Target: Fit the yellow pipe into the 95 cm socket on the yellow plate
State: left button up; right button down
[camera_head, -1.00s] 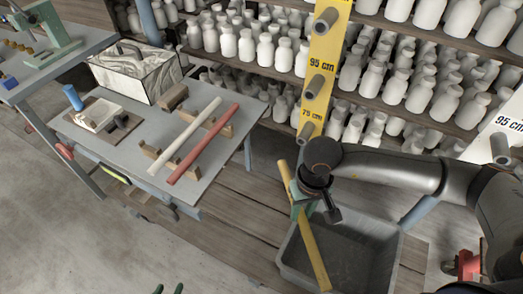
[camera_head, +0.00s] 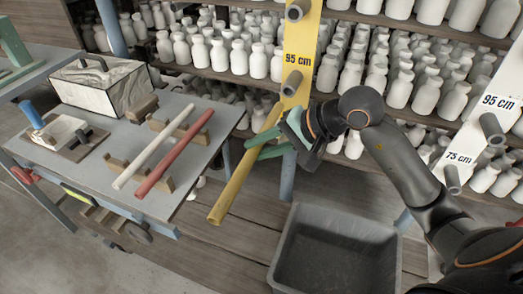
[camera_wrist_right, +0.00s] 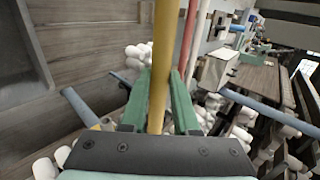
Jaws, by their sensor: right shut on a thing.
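The yellow pipe (camera_head: 238,180) is held tilted in the air in the head view, lower end toward the front left. My right gripper (camera_head: 268,139) has its green fingers shut on it nearer its upper end. In the wrist view the pipe (camera_wrist_right: 163,62) passes between the fingers. The yellow plate (camera_head: 303,40) stands upright at the shelf. Its 95 cm socket (camera_head: 291,84) is a grey stub just under the "95 cm" label and looks empty. The pipe's upper end appears just below this socket in the picture, apart from it. The plate's lower part is hidden. My left gripper is not in view.
A white pipe (camera_head: 153,154) and a red pipe (camera_head: 176,160) lie on wooden rests on the grey table (camera_head: 85,165). A grey bin (camera_head: 345,222) stands at the lower right. Shelves of white bottles fill the back. A white plate (camera_head: 493,100) has more sockets.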

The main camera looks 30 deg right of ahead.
jog(key=shift+r, duration=0.1)
jog(key=shift+b, duration=0.4)
jog(key=shift+w+d, duration=0.35)
pick_arm(q)
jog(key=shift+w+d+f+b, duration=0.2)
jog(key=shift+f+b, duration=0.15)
jog(key=shift+b, duration=0.1)
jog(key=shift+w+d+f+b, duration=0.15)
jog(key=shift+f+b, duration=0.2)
jog(key=shift+b, duration=0.05)
pick_arm(e)
jog(key=shift+w+d, duration=1.55)
jog(key=shift+d, duration=0.2)
pick_arm(q)
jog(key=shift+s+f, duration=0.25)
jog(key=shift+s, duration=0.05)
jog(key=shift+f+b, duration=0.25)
jog(key=shift+b, duration=0.1)
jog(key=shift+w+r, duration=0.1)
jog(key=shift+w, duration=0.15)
